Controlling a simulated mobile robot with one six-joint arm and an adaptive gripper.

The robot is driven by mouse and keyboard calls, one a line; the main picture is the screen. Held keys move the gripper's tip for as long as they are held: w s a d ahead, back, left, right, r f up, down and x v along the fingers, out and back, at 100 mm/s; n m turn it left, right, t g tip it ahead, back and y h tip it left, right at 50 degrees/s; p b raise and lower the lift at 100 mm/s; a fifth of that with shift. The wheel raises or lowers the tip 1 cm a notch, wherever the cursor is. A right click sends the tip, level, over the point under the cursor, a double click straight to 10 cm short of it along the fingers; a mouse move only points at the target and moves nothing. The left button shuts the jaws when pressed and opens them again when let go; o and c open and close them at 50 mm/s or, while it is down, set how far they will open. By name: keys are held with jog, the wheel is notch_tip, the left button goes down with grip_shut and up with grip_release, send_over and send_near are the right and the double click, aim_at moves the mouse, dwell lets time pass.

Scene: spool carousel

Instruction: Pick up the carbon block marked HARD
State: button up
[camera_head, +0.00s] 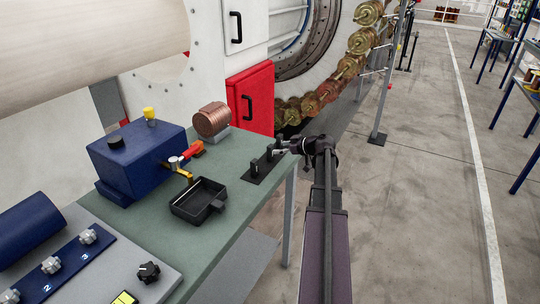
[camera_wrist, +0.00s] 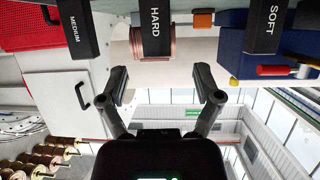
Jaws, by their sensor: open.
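The carbon block marked HARD (camera_wrist: 155,28) is a black block with white lettering at the top of the wrist view, between the blocks marked MEDIUM (camera_wrist: 77,30) and SOFT (camera_wrist: 264,27). My gripper (camera_wrist: 162,76) is open and empty. Its fingers are spread to either side of the HARD block's line, with a visible gap short of it. In the head view, my gripper (camera_head: 284,148) is at the far right end of a black holder (camera_head: 257,178) on the green bench. Small black blocks stand there; their labels cannot be read, and my gripper may hide part of the row.
The green bench (camera_head: 240,215) carries a copper coil (camera_head: 212,119), a blue box (camera_head: 137,160) with a red-handled lever (camera_head: 192,150), and a black tray (camera_head: 198,200). A red cabinet (camera_head: 250,98) and a chain of spools (camera_head: 322,90) stand behind.

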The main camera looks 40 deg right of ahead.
aim_at(273, 147)
jog(key=shift+b+x, duration=1)
jog(key=shift+x, duration=1.55)
jog(key=shift+d, duration=0.1)
jog(key=shift+c, duration=0.2)
grip_shut()
